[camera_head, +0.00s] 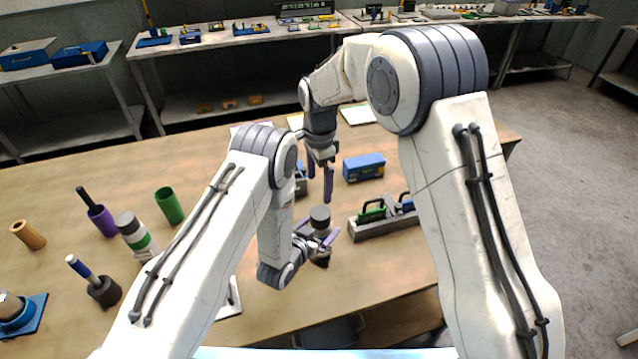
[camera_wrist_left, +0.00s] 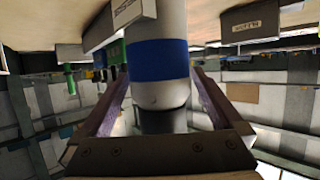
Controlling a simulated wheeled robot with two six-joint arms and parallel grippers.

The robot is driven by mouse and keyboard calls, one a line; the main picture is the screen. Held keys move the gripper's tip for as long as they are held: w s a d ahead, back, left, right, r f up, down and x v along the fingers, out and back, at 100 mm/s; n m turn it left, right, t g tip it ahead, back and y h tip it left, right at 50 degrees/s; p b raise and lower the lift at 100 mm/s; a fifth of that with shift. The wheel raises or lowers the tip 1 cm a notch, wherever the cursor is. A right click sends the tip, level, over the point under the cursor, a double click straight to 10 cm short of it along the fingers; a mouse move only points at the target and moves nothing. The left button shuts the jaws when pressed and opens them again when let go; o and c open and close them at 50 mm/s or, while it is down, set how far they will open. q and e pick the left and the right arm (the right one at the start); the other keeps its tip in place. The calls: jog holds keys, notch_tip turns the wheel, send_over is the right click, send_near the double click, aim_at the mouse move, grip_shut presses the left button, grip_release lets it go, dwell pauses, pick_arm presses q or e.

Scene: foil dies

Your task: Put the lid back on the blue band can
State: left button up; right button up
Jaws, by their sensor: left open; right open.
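The blue band can shows large in the left wrist view, a pale cylinder with a wide blue band (camera_wrist_left: 160,60). A dark grey cap-like part (camera_wrist_left: 163,120) is at its near end. I cannot tell whether the lid is fully seated. My left gripper is open, its fingers on both sides of the can. My right gripper (camera_head: 319,178) is open and empty, pointing down above and behind the lid.
A blue box (camera_head: 363,167) and a grey tray (camera_head: 372,232) with green and blue handled pieces stand to the right. At left are a green-banded can (camera_head: 131,229), a green cup (camera_head: 169,206), a purple cup (camera_head: 102,221) and a tan cup (camera_head: 28,235).

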notch_tip(320, 180, down, 4)
jog(key=b, duration=0.3)
jog(key=shift+r, duration=0.25)
pick_arm(q)
jog(key=v, duration=1)
jog(key=shift+s+a, duration=0.1)
